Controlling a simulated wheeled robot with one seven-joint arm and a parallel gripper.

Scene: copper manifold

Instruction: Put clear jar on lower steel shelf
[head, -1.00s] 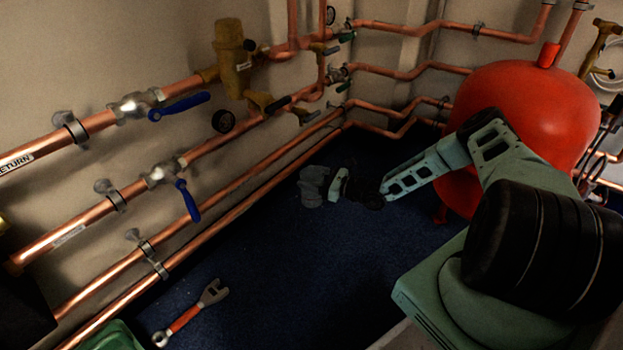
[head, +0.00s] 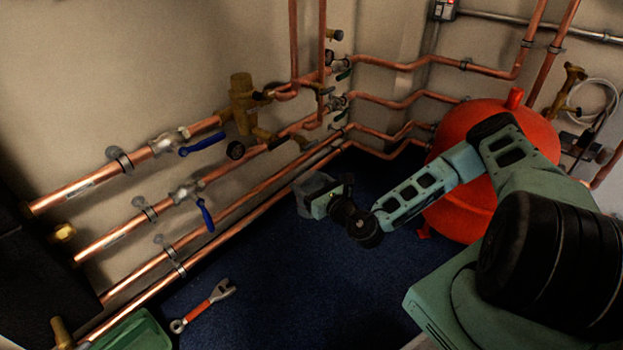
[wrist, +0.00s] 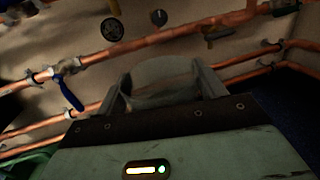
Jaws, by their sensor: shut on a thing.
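The clear jar (head: 312,185) is a grey see-through shape at the end of my arm in the head view. It also shows in the wrist view (wrist: 160,78), between the two fingers of my gripper (wrist: 160,100). My gripper (head: 318,200) is shut on the jar and holds it above the blue floor, in front of the copper pipes. The jar's lower part is hidden behind the gripper body in the wrist view. I cannot make out a steel shelf in either view.
Copper pipes (head: 105,237) with blue-handled valves run along the left wall. A red tank (head: 465,205) stands at the right behind my arm. A red-handled wrench (head: 203,306) lies on the floor near a green bin (head: 140,332). The middle floor is clear.

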